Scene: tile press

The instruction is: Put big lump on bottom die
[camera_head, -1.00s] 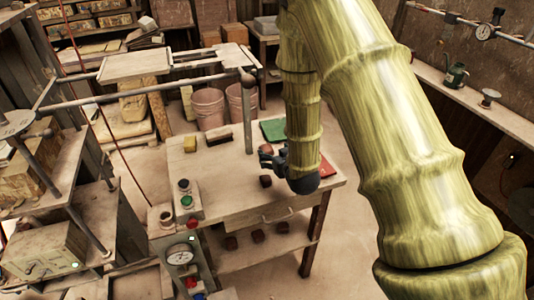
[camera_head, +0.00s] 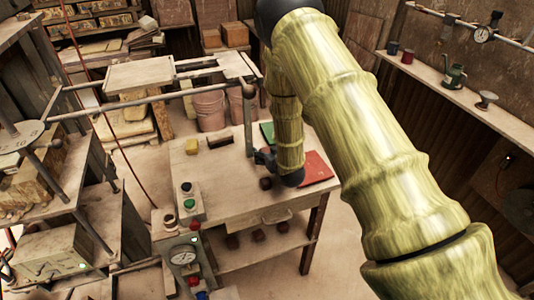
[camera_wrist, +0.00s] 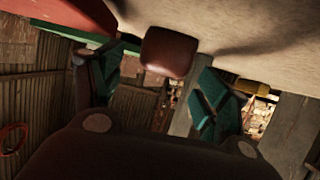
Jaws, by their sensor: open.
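A dark reddish-brown lump (camera_head: 266,183) sits on the wooden table (camera_head: 225,200). It also shows in the wrist view (camera_wrist: 168,52), ahead of and between the two finger pads. My gripper (camera_head: 262,158) is open and empty over the table, close to this lump; in the wrist view its green-padded fingers (camera_wrist: 160,88) stand apart, not closed on it. Several similar lumps lie on the shelf below, one of them here (camera_head: 232,242). I cannot tell their sizes apart surely. I cannot pick out the bottom die for certain; the press stands at the left.
A red mat (camera_head: 315,168) and a partly hidden green mat (camera_head: 268,132) lie on the table. A yellow block (camera_head: 192,146) and a dark brush-like block (camera_head: 220,141) stand at the back. A button box (camera_head: 189,203) stands at the left edge. Bare tabletop lies between.

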